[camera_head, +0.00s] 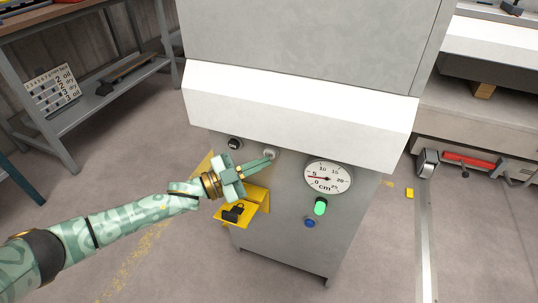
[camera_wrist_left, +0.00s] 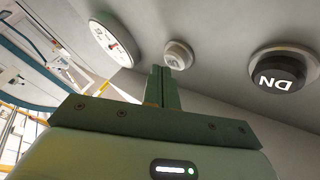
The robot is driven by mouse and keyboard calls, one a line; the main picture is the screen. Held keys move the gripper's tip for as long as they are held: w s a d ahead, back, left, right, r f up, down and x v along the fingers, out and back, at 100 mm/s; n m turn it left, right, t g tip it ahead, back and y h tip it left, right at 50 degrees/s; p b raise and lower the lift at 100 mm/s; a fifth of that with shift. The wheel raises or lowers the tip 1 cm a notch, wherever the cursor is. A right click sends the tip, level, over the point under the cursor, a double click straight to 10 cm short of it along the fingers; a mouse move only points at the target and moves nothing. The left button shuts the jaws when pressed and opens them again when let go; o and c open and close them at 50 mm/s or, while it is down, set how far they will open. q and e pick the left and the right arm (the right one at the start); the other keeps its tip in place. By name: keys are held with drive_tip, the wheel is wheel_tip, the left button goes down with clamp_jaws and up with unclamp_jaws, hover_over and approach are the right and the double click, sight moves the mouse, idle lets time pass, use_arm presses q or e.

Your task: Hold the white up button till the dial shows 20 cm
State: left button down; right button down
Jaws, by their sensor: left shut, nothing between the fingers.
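The white up button (camera_head: 271,154) is on the machine's grey front, under the white slanted hood. It also shows as a pale round button in the left wrist view (camera_wrist_left: 179,54). My left gripper (camera_head: 267,160) is shut and empty, its fingertips right at the white button. In the left wrist view the tips (camera_wrist_left: 160,69) overlap the button's lower edge; I cannot tell whether they touch it. The round cm dial (camera_head: 328,177) is to the right of the button, its red needle pointing left, near 5. My right gripper is not in view.
A black DN button (camera_head: 233,144) is left of the white one. A green button (camera_head: 320,207) and a blue button (camera_head: 310,223) are below the dial. A yellow bracket (camera_head: 258,197) with a black padlock-like item juts out below my gripper. A shelf rack stands at left.

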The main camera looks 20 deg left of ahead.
use_arm(q)
drive_tip(key=shift+w, duration=0.1)
idle(0.3)
drive_tip(key=shift+w, duration=0.45)
idle(0.4)
idle(3.9)
drive_tip(key=shift+s+p, duration=0.4)
drive_tip(key=shift+s, duration=0.5)
